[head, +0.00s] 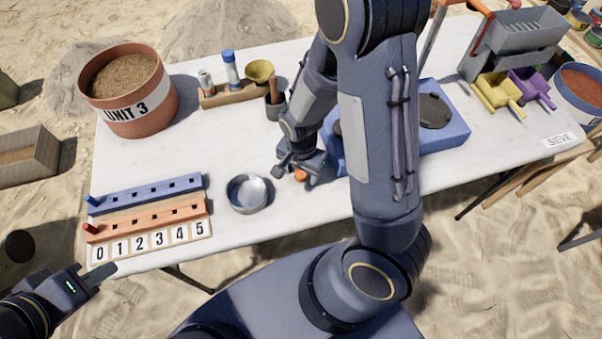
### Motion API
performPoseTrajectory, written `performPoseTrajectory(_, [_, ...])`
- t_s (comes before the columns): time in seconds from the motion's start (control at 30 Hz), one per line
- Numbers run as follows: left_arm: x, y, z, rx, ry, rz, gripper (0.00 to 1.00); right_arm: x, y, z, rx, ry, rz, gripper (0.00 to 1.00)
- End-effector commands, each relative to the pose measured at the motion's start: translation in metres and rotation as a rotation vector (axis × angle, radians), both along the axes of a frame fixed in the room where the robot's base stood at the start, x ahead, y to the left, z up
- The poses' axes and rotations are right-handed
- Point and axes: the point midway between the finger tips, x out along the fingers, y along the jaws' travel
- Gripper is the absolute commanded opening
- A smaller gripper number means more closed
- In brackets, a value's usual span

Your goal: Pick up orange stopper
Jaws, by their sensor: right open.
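The small orange stopper (300,175) is on the white table, just right of a shiny metal bowl (247,194). My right gripper (298,167) is low over the table, pointing down close to the stopper. Its jaws are open, and the stopper shows at the near side of the fingers. Whether a finger touches it I cannot tell. My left gripper (98,279) is at the lower left, off the table's front edge, with nothing visible in it. Its finger gap is not clear.
A blue block (455,125) stands right of my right gripper, partly hidden by my arm. Blue and orange peg racks (145,215) and a number strip lie at left. A large UNIT 3 pot (140,120) and a wooden holder (225,97) stand behind.

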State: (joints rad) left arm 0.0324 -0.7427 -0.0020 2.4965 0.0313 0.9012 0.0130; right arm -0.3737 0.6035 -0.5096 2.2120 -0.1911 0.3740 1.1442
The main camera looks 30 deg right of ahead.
Motion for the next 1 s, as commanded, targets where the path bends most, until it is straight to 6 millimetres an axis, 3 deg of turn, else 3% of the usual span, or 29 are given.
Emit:
performPoseTrajectory(0.17, [0.0,0.0,0.0,0.0,0.0,0.0,0.28,0.0,0.0,0.0,0.0,0.0,0.0,0.56])
performPoseTrajectory(0.5, [0.0,0.0,0.0,0.0,0.0,0.0,0.28,0.0,0.0,0.001,0.0,0.0,0.0,0.11])
performPoseTrajectory(0.83, [0.0,0.0,0.001,0.0,0.0,0.0,0.28,0.0,0.0,0.004,0.001,-0.001,0.001,0.1])
performPoseTrajectory(1.0, [0.0,0.0,0.005,0.0,0.0,0.0,0.28,0.001,0.0,0.021,0.0,-0.004,0.001,0.1])
